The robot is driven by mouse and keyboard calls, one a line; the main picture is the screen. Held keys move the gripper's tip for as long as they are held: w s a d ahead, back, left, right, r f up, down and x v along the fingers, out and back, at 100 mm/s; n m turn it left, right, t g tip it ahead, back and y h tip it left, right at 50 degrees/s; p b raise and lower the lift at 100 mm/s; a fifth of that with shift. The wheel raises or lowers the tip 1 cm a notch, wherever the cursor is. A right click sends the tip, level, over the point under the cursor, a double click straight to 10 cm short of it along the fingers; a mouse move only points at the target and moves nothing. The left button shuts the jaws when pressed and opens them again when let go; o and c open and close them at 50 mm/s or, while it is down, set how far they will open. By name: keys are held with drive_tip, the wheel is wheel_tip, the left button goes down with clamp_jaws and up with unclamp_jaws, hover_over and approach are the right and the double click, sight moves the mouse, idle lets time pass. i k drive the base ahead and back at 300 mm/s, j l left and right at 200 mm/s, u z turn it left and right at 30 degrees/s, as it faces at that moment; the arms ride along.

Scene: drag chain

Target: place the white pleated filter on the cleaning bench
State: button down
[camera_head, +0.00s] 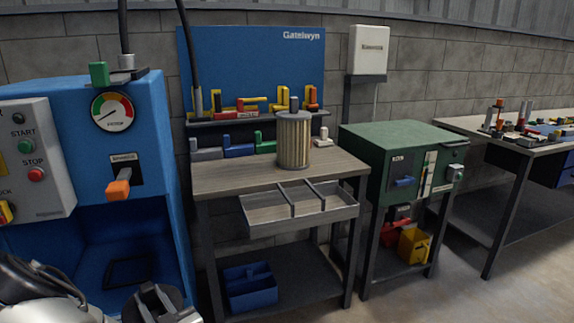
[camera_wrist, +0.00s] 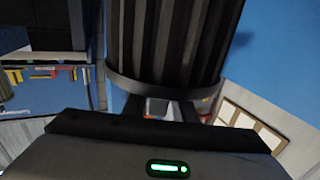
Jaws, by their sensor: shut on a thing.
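In the wrist view my gripper (camera_wrist: 160,108) is shut at the lower rim of a pleated cylinder (camera_wrist: 170,40), a filter by its look. It appears dark grey with lighter stripes; I cannot tell if it is white in shade. Its top is cut off by the frame. In the head view dark parts of my arm show at the bottom left, and the held cylinder is not visible. A second pleated filter (camera_head: 294,140), tan with grey end caps, stands upright on a wood-topped bench (camera_head: 225,180). I cannot tell which bench is the cleaning bench.
A blue machine (camera_head: 90,190) with a gauge and orange handle stands at the left. A divided tray (camera_head: 270,213) juts from the wood-topped bench's front. A green cabinet (camera_head: 385,150) stands right of it. Bare tabletop lies left of the standing filter.

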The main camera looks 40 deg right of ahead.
sight(232, 172)
drive_tip(key=k+l+z, duration=0.1)
drive_tip(key=z, duration=0.25)
drive_tip(key=k+l+z, duration=0.15)
drive_tip(key=z, duration=0.25)
